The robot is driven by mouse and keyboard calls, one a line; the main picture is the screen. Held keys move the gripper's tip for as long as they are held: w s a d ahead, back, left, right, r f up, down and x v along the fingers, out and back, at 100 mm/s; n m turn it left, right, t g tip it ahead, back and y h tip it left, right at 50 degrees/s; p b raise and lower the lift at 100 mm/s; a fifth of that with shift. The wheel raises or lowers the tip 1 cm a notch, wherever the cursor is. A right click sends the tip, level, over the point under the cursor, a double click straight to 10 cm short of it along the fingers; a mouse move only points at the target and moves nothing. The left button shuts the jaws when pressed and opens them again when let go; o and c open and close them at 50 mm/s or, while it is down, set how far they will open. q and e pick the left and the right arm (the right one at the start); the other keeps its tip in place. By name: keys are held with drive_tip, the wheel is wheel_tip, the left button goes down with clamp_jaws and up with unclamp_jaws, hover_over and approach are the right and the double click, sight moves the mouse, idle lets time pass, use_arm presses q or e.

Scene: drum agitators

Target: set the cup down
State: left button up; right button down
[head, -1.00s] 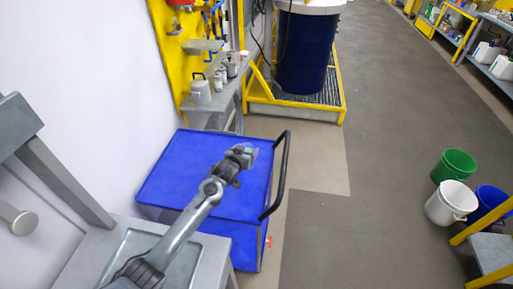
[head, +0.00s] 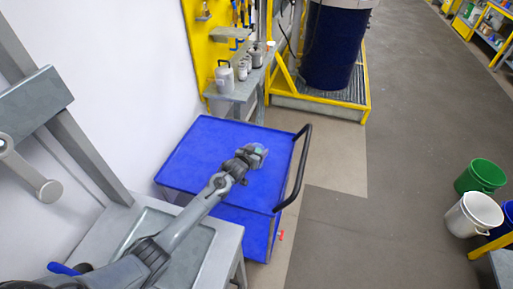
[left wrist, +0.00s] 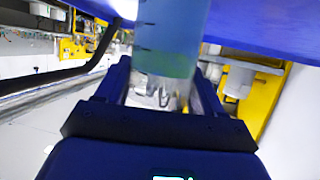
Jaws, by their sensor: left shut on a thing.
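My left gripper (head: 254,155) is over the blue top of the cart (head: 205,150) in the head view. It is shut on a small clear, blue-green tinted cup (head: 262,149). In the left wrist view the cup (left wrist: 168,40) stands between the two dark fingers of the gripper (left wrist: 163,85), and the blue cart top (left wrist: 270,25) fills the upper right. I cannot tell whether the cup touches the cart top. The cup's far side is hidden. My right gripper is not in view.
The cart has a black handle (head: 297,168) on its right. A grey bench (head: 215,240) stands in front of it. A shelf with metal containers (head: 224,77) and a dark blue drum (head: 329,48) stand behind. Green (head: 480,176) and white (head: 474,214) buckets are on the floor at right.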

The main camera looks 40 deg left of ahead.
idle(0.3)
use_arm(q)
drive_tip(key=o, duration=1.2)
drive_tip(key=shift+f, duration=0.1)
drive_tip(key=shift+s+r+p, duration=0.2)
drive_tip(key=shift+r+p, duration=0.2)
drive_tip(key=shift+p, duration=0.15)
drive_tip(key=p+v, duration=1.1)
drive_tip(key=p, duration=0.1)
drive_tip(key=shift+s, duration=0.2)
drive_tip(key=shift+d, duration=0.15)
